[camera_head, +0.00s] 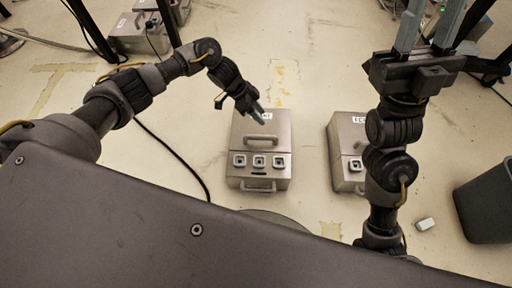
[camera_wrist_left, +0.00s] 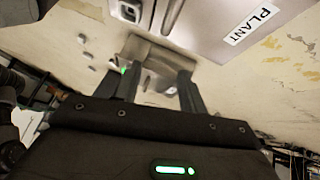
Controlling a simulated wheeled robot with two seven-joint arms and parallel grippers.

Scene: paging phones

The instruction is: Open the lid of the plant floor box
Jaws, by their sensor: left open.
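The plant floor box (camera_head: 282,128) is a grey metal case in the middle of the head view. Its lid lies shut, with a handle on it, three square sockets or buttons nearer me and a handle at the near side. My left gripper (camera_head: 260,114) is over the far part of the lid, partly covering the label. In the left wrist view the two fingers (camera_wrist_left: 158,88) are apart and empty, and the PLANT label (camera_wrist_left: 250,26) shows on the box at upper right. My right gripper (camera_head: 432,20) is raised at upper right, fingers apart, far from the box.
A similar box (camera_head: 338,150) labelled ECO-something stands just right, partly behind my right arm. A grey bin (camera_head: 484,205) and a small white object (camera_head: 425,224) are at lower right. Other cases (camera_head: 128,38) stand at upper left. A black cable runs left of the plant box.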

